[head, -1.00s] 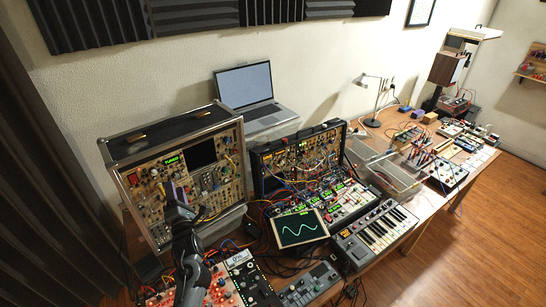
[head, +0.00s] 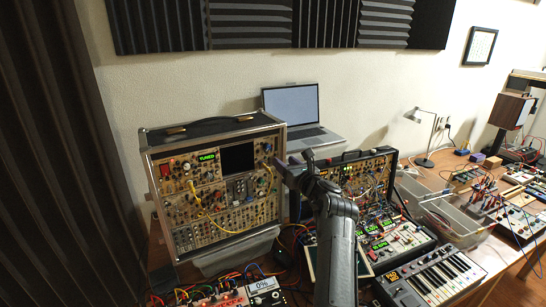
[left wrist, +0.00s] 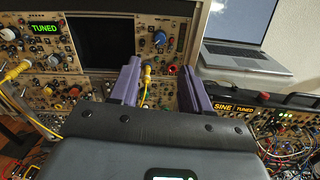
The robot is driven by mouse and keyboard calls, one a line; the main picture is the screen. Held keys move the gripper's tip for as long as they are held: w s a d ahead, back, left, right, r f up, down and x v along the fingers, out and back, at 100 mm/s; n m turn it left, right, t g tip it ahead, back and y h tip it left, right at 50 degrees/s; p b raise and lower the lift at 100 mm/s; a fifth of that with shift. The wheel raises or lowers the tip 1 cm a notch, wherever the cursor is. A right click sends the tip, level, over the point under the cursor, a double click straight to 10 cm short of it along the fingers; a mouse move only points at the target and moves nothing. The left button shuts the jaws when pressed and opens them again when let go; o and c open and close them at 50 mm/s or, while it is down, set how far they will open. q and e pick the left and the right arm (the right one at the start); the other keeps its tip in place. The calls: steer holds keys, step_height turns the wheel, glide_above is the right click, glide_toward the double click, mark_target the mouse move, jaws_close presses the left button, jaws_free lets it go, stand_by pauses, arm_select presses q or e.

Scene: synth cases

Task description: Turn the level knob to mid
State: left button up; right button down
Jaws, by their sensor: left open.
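My left gripper (head: 280,165) is open and empty in front of the right edge of the big modular case (head: 205,238). In the left wrist view its two purple fingers (left wrist: 161,82) stand apart, pointing at the case's panel. A large blue knob (left wrist: 159,38) sits on that panel, beyond and between the fingertips; a gap seems to remain. In the head view the blue knob (head: 267,147) is just above the fingers. I cannot read a level label on any knob. A small white display reading 0% (head: 263,285) is on a front module. My right gripper is not in view.
The case has a green TUNED display (head: 207,157), a dark screen (head: 238,158) and yellow cables. A laptop (head: 296,110) stands behind. A second, cable-filled case (head: 366,175) and a small keyboard (head: 430,281) are to the right. Cables crowd the front of the table.

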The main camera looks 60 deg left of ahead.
mark_target(269, 148)
arm_select(q)
steer(key=a, duration=0.2)
steer(key=a+p, duration=0.1)
steer(key=a, duration=0.5)
steer(key=shift+w+a+r, duration=0.2)
steer(key=shift+w+a, duration=0.05)
steer(key=shift+w, duration=0.15)
steer(key=shift+w+a+f+p, duration=0.15)
steer(key=shift+a+p, duration=0.15)
steer(key=shift+a, duration=0.6)
steer(key=shift+c, duration=0.2)
jaws_close()
